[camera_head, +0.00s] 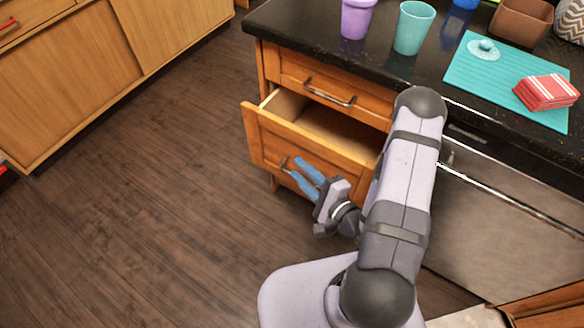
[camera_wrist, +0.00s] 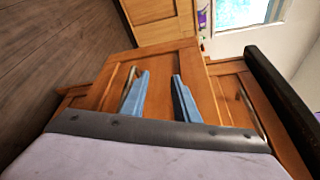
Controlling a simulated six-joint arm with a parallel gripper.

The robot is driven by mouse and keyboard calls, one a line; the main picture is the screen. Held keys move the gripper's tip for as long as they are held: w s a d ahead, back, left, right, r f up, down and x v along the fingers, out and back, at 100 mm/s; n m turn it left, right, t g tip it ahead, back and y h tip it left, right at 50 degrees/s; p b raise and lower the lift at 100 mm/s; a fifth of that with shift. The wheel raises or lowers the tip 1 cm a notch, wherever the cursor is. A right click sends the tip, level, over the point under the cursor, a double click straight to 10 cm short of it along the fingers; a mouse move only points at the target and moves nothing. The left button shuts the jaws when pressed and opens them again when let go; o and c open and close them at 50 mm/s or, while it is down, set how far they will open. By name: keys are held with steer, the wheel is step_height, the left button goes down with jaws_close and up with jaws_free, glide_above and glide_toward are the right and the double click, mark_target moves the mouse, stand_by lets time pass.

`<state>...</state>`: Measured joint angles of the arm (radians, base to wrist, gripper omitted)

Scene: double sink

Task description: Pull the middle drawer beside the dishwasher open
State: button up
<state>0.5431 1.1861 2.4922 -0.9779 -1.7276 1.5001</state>
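The middle drawer (camera_head: 268,141) is a wooden drawer below the closed top drawer. In the head view it stands well out from the cabinet, with its inside showing. My gripper (camera_head: 295,167) is at its front, near the handle (camera_head: 283,164). In the wrist view the blue fingers (camera_wrist: 160,74) are apart with the wooden drawer front between and behind them. The metal handle (camera_wrist: 129,84) shows beside the left finger, partly hidden by it; I cannot tell whether they touch. The dishwasher (camera_head: 510,205) is right of the drawers, partly hidden by my arm.
The top drawer (camera_head: 300,76) is closed under the black counter (camera_head: 300,28). A purple cup (camera_head: 356,18), a teal cup (camera_head: 413,28) and a teal mat (camera_head: 490,73) with a red striped cloth (camera_head: 546,92) lie on it. The wooden floor (camera_head: 150,180) to the left is clear.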

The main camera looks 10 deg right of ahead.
step_height(320, 180, down, 5)
steer(key=s+m+b, duration=0.1)
steer(key=s+m, duration=0.1)
steer(key=shift+g, duration=0.4)
steer(key=shift+d+b+x, duration=0.15)
steer(key=shift+b+x, duration=0.4)
steer(key=shift+x, duration=1.2)
steer(key=shift+d+b+x, duration=0.15)
steer(key=shift+b+x, duration=0.4)
steer(key=shift+x, duration=1.25)
steer(key=shift+w+d, duration=0.1)
steer(key=shift+w, duration=0.05)
jaws_close()
